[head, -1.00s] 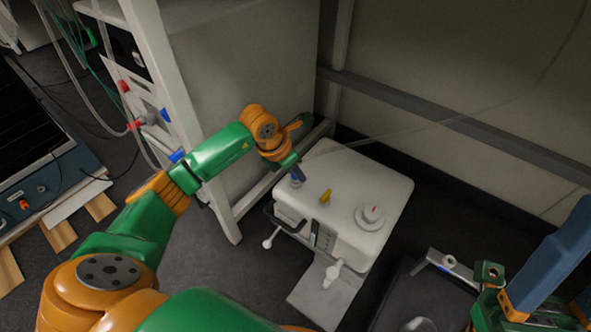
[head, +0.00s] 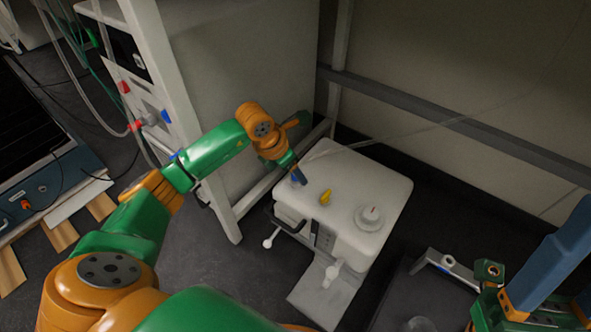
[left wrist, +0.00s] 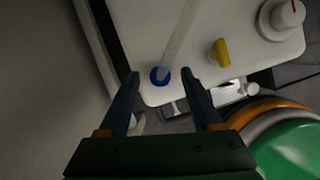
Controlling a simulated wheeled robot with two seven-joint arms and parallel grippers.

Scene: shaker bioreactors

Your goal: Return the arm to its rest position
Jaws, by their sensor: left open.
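My left arm reaches in from the left to a white box-shaped device. I cannot tell whether the fingers touch the fitting.
The white device (head: 375,190) carries a yellow knob (head: 326,197) and a round white dial (head: 371,216). A white-framed rack (head: 160,80) stands close behind and left of my left arm. Grey floor (head: 215,270) lies clear left of the device.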

